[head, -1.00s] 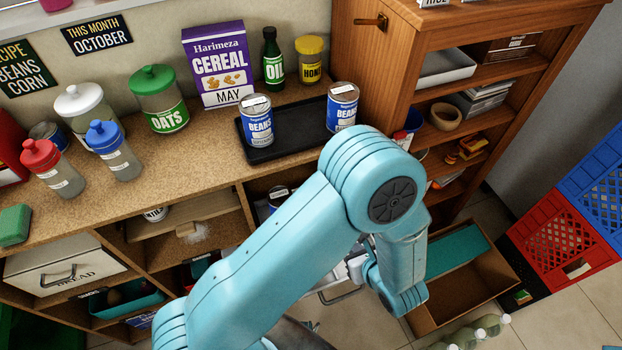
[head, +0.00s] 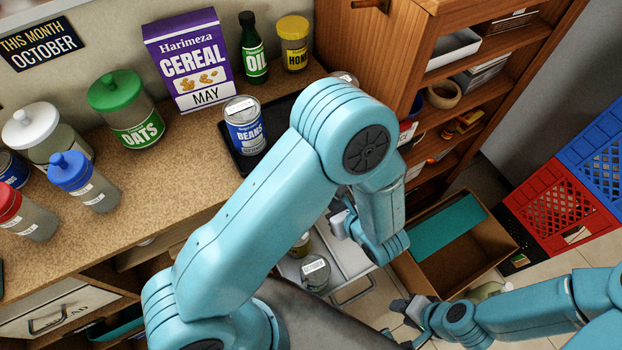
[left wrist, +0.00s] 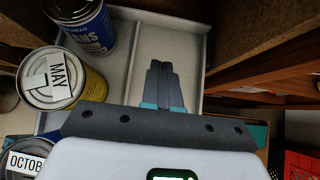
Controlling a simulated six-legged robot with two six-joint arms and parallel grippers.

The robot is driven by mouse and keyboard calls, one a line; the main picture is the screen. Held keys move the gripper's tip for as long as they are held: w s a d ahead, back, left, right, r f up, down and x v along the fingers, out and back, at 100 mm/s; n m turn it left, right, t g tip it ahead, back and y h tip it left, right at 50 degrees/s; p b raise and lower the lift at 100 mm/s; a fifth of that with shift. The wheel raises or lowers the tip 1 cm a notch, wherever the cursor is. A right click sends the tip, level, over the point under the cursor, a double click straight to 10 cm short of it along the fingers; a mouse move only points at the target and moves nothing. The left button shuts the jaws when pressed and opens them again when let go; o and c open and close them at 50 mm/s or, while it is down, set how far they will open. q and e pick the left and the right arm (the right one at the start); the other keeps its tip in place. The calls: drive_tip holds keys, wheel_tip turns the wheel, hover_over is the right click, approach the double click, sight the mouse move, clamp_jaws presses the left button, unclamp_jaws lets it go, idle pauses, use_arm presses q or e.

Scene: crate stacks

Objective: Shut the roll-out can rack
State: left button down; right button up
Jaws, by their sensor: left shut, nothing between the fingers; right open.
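The roll-out can rack (head: 345,262) stands pulled out of the lower shelf, a pale tray with a metal handle (head: 353,290) on its front. It holds a silver-topped can (head: 315,272) and another can behind it. In the left wrist view the rack (left wrist: 185,45) holds a blue beans can (left wrist: 88,25), a yellow can marked MAY (left wrist: 52,78) and an OCTOBER can (left wrist: 24,160). My left gripper (head: 340,220) is shut and empty; its fingers (left wrist: 160,66) show over the bare part of the tray, beside the cans. My right gripper (head: 398,318) is open, in front of the rack.
A cardboard box (head: 460,268) stands on the floor right of the rack, near red and blue crates (head: 555,205). The counter above holds a beans can (head: 244,128) on a dark tray, a cereal box (head: 188,60) and jars. A wooden shelf unit rises at the right.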

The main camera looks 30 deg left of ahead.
use_arm(q)
drive_tip(key=x, duration=0.8)
drive_tip(key=shift+s+f, duration=0.1)
drive_tip(key=shift+f, duration=0.05)
drive_tip(key=w+a, duration=0.1)
drive_tip(key=w+a+p, duration=0.1)
drive_tip(key=a, duration=0.1)
drive_tip(key=shift+a+f, duration=0.1)
drive_tip(key=shift+f, duration=0.25)
drive_tip(key=shift+w+a, duration=0.35)
drive_tip(key=shift+a, duration=0.2)
use_arm(e)
drive_tip(key=shift+r, duration=0.6)
drive_tip(key=shift+d, duration=0.1)
